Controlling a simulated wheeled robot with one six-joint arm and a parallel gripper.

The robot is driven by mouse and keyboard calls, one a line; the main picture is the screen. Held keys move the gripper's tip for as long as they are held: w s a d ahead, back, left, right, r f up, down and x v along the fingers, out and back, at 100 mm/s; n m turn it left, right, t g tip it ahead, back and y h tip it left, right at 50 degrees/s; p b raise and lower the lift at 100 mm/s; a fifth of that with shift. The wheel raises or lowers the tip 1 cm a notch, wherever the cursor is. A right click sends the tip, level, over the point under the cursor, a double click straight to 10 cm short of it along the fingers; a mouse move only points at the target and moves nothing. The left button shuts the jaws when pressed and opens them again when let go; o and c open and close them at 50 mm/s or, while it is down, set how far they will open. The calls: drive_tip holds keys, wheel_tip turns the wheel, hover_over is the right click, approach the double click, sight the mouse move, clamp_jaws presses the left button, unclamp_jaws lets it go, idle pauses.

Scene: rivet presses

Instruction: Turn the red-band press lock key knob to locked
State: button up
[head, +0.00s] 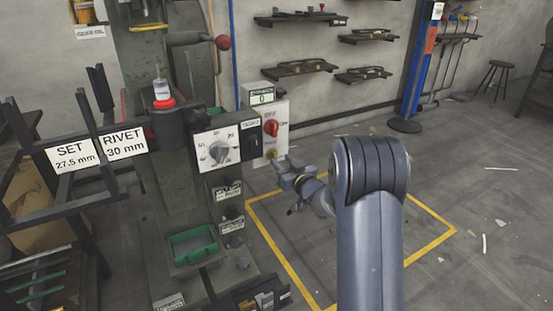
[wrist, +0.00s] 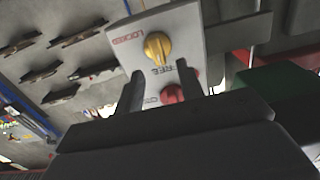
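The red-band press (head: 164,104) stands left of centre in the head view, with a red ring on its ram. A light control plate (head: 281,116) on its right carries a red knob (head: 271,128) and, lower, a small yellow key knob (head: 271,154). In the wrist view the yellow knob (wrist: 157,47) is beyond the fingertips, between the LOCKED and FREE labels; its ridge runs roughly up and down, in line with FREE. The red knob (wrist: 173,93) is partly hidden between the fingers. My gripper (wrist: 162,78) is open and empty, apart from the yellow knob.
A dial panel (head: 218,146) with a black switch adjoins the control plate on its left. A green tray (head: 193,245) sits lower on the press. Yellow-lined floor (head: 424,252) is open to the right. Wall shelves (head: 300,68) hang behind.

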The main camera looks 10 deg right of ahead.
sight(275, 155)
drive_tip(key=shift+b+x, duration=0.45)
drive_tip(key=shift+x, duration=1.85)
drive_tip(key=shift+c, duration=0.4)
clamp_jaws()
